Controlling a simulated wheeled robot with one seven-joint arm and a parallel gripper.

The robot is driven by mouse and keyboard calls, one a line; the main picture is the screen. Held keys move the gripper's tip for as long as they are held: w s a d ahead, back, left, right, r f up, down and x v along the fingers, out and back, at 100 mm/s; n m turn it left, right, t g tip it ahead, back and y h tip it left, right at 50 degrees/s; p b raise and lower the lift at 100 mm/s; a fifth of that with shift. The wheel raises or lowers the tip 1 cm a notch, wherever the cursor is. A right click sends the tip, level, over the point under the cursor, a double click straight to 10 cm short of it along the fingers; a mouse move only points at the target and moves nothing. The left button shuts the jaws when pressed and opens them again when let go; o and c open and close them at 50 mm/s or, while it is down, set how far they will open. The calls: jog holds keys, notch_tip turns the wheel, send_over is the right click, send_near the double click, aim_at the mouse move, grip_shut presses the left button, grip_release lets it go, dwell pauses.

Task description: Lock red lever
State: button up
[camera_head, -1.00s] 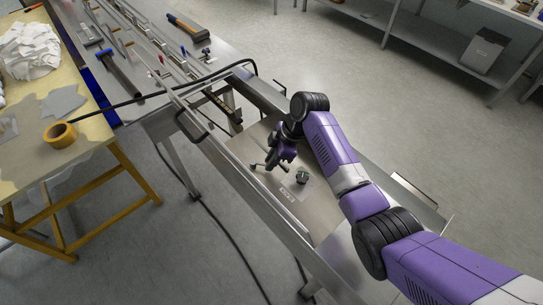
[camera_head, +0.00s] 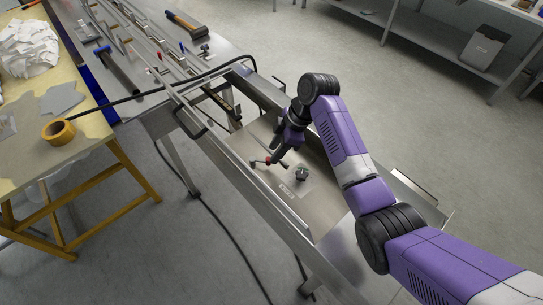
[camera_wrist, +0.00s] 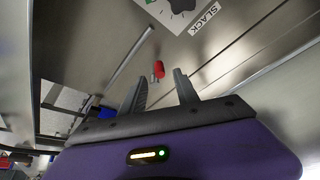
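The red lever (camera_head: 253,163) is a small red-tipped handle on the metal machine panel, in the middle of the head view. In the wrist view its red end (camera_wrist: 158,69) shows just beyond and between the fingertips. My gripper (camera_wrist: 161,76) is open, its two dark fingers apart with nothing between them that I can see held. In the head view my gripper (camera_head: 279,154) is just right of the lever, pointing down at the panel. Whether a finger touches the lever cannot be told.
A dark knob (camera_head: 302,174) sits on a pale plate right of the lever; its "SLACK" label (camera_wrist: 206,17) shows in the wrist view. A metal rail (camera_head: 255,187) runs along the panel's left side.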

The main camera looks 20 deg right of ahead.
jog(key=shift+v, duration=1.8)
jog(key=shift+s, duration=0.1)
